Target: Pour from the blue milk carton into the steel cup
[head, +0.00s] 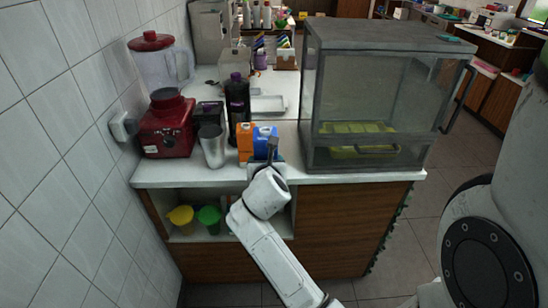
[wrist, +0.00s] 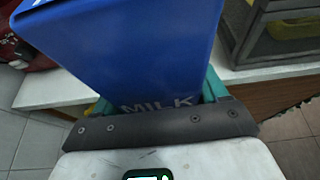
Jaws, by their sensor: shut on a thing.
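The blue milk carton (head: 265,138) stands near the counter's front edge, beside an orange carton in the head view. My gripper (head: 268,158) is at its front and shut on it. In the wrist view the carton (wrist: 135,50) fills the middle, with the word MILK low on its face, between the fingers of my gripper (wrist: 160,100). The carton looks about upright; whether its base touches the counter is hidden. The steel cup (head: 213,148) stands upright on the counter to the left of the orange carton, apart from the blue carton. The inside of the cup is not visible.
The orange carton (head: 245,140) is between cup and blue carton. A dark bottle (head: 237,105) stands behind. A red blender (head: 167,125) is at the left. A glass case (head: 375,90) stands to the right on the white counter (head: 330,178).

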